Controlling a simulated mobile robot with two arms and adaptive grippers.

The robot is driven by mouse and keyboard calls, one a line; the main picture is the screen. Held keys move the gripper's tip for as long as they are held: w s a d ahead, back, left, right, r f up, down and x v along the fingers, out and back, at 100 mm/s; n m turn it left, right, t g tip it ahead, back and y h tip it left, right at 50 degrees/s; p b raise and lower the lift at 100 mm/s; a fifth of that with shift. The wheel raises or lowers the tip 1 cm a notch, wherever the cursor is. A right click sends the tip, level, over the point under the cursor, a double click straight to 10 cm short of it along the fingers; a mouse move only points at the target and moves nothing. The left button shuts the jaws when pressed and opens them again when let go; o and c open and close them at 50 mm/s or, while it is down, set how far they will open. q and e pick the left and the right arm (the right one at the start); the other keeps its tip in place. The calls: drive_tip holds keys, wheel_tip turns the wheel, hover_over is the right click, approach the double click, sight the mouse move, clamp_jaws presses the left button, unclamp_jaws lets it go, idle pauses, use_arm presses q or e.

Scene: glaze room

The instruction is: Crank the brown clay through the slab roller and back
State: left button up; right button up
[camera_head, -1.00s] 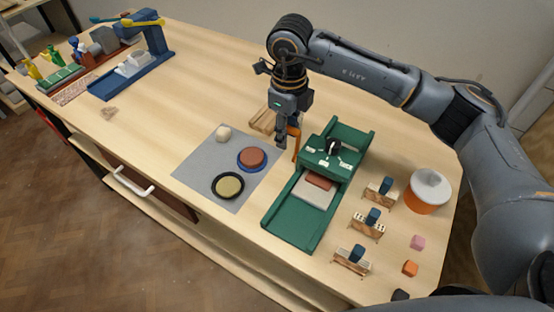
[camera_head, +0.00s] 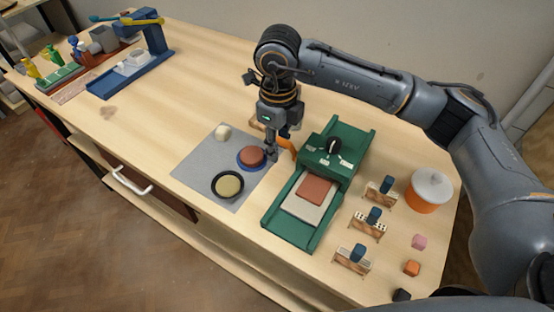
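The green slab roller (camera_head: 358,151) stands right of the middle of the table. The brown clay (camera_head: 316,190) lies flat on a white board (camera_head: 303,208) on its front bed, just out from under the roller housing. The orange crank (camera_head: 288,147) is on the roller's left side and tilts up and left, partly hidden behind my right gripper. My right gripper (camera_head: 272,153) points down at the crank, its fingers close together. Whether the crank's handle is between them is hidden. My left gripper is not in view.
A grey mat (camera_head: 193,166) left of the roller holds a blue-rimmed dish (camera_head: 241,165) of reddish clay, a black dish (camera_head: 228,186) and a pale lump (camera_head: 223,132). A blue machine (camera_head: 155,42) stands far left.

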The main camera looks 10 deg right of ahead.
drive_tip(key=shift+s+a+f, duration=0.25)
drive_tip(key=shift+s+a, duration=0.05)
drive_tip(key=shift+s+a+f+b, duration=0.7)
drive_tip(key=shift+f+b, duration=0.15)
drive_tip(key=shift+f, duration=0.05)
drive_tip(key=shift+w+d, duration=0.2)
drive_tip(key=shift+w+d+b, duration=0.15)
drive_tip(key=shift+b, duration=0.2)
wheel_tip(320, 180, up, 7)
drive_tip(key=p, duration=0.3)
